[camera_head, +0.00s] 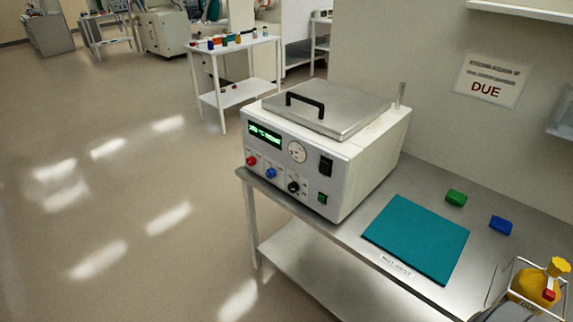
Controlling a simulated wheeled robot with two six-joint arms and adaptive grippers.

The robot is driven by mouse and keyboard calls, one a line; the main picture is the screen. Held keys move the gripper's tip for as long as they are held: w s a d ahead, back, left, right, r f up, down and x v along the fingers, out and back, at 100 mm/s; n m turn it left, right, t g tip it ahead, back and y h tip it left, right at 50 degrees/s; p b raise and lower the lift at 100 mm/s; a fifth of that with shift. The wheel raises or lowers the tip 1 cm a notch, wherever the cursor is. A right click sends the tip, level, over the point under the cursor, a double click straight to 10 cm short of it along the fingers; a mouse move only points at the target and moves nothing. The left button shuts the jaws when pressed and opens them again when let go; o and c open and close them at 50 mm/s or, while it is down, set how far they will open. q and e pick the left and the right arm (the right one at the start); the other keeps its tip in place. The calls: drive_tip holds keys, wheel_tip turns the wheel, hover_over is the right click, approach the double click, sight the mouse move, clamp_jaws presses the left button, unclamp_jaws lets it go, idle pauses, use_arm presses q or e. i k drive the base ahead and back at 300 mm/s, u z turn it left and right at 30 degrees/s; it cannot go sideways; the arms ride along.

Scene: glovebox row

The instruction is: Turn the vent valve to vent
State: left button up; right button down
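A white and grey benchtop machine (370,165) with a flat metal lid (335,108) and black handle (305,103) stands on the metal bench. The lid lies flat. Its front has a lit green display (265,134), a round gauge (298,152), a red knob (251,161), a blue knob (271,173) and a black knob (293,187). The labels are too small to read, so I cannot tell which knob is the vent valve or how it is set. Neither of my grippers is in view.
A teal mat (418,238) lies on the bench (345,232) right of the machine. A green block (456,198), a blue block (501,225) and a wire basket (516,268) with a yellow bottle (538,284) are farther right. The floor (130,190) left is clear.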

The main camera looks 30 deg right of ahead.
sight(270, 173)
drive_tip(key=u, duration=0.5)
drive_tip(key=i, duration=0.8)
drive_tip(key=z, duration=3)
